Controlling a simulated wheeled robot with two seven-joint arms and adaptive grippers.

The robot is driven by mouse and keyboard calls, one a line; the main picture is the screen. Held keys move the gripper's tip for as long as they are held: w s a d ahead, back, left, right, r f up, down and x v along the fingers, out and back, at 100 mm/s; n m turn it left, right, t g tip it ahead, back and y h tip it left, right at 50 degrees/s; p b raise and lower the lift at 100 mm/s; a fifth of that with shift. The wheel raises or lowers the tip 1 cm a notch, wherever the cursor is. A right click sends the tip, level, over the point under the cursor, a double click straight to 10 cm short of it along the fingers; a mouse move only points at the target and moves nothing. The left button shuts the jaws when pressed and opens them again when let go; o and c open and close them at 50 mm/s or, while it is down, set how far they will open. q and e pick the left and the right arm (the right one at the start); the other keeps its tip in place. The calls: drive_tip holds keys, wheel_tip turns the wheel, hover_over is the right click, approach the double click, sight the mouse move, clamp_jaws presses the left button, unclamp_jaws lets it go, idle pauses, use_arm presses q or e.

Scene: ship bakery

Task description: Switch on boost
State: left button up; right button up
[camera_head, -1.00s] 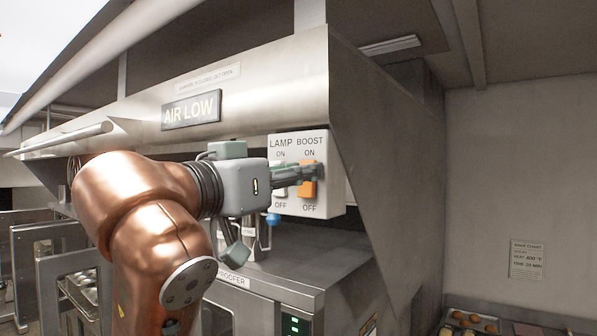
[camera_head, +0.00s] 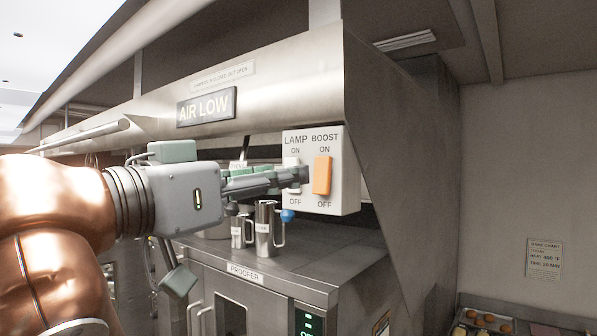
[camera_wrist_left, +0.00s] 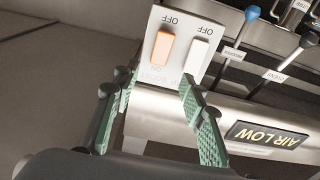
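The white switch panel (camera_head: 318,202) hangs under the hood and carries two rockers. The orange boost rocker (camera_head: 322,175) is on the right, fully visible; it also shows upside down in the left wrist view (camera_wrist_left: 162,50). I cannot tell which end is pressed in. The white lamp rocker (camera_head: 294,187) is partly hidden behind my left fingers; it is clear in the left wrist view (camera_wrist_left: 196,57). My left gripper (camera_head: 298,177) is in front of the panel, left of the boost rocker in the head view. Its fingers stand apart with nothing between them (camera_wrist_left: 153,84). My right gripper is out of view.
The steel hood with the AIR LOW sign (camera_head: 206,107) overhangs the panel. Below are the proofer (camera_head: 262,282), steel mugs (camera_head: 264,230) and a blue knob (camera_head: 287,215). Trays of baked goods (camera_head: 485,318) lie at the lower right.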

use_arm(q)
drive_tip(key=shift+v, duration=1.45)
drive_tip(key=shift+d, duration=0.1)
